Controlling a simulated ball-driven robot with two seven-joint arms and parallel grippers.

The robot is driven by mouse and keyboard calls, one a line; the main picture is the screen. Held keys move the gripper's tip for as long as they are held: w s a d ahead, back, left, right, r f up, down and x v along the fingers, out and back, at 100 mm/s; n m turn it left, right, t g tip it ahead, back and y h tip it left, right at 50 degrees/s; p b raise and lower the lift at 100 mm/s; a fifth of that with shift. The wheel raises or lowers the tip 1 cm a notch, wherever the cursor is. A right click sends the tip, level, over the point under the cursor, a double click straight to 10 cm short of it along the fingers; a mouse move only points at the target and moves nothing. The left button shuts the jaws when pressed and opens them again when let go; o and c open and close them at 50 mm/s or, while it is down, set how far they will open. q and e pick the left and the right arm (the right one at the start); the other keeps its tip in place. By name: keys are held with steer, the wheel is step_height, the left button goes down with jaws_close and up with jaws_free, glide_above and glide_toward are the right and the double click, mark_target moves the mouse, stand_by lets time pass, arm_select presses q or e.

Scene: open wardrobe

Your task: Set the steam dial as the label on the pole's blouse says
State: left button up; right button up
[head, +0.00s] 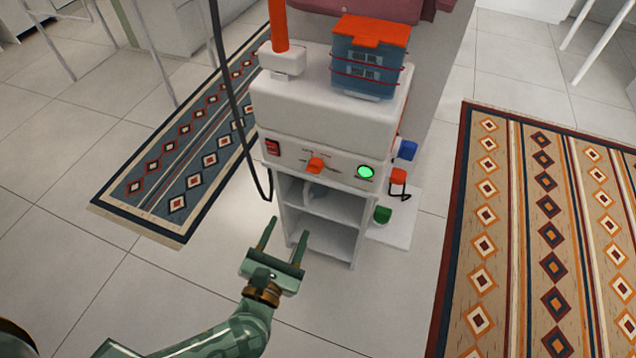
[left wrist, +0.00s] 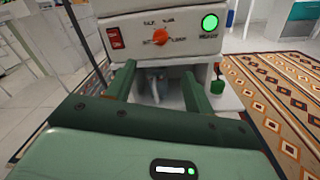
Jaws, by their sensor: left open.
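The steam dial (head: 316,165) is an orange knob in the middle of the steamer's white front panel (head: 345,176), with small markings around it. It also shows in the left wrist view (left wrist: 160,36); the markings are too small to read surely. A round green light (head: 366,171) glows to its right, and a red switch (head: 272,147) sits to its left. My left gripper (head: 284,241) is open and empty, in front of the steamer and below the dial, apart from it. The blouse and its label cannot be made out. My right gripper is not in view.
A blue tank with an orange lid (head: 371,53) and an orange pole (head: 278,25) stand on the steamer. Open shelves (head: 322,238) lie below the panel. Blue, orange and green knobs (head: 382,214) stick out at the right side. A black hose (head: 230,90) hangs at left. Patterned rugs (head: 545,240) flank it.

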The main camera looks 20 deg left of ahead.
arm_select(q)
steer(key=b, duration=0.3)
glide_toward(315, 167)
steer(key=w+f, duration=0.1)
steer(key=w, duration=0.7)
steer(key=shift+w+a+b, duration=0.2)
steer(key=shift+a+b, duration=0.05)
steer(key=shift+b, duration=0.2)
steer(key=shift+r, duration=0.1)
steer(key=c, duration=1)
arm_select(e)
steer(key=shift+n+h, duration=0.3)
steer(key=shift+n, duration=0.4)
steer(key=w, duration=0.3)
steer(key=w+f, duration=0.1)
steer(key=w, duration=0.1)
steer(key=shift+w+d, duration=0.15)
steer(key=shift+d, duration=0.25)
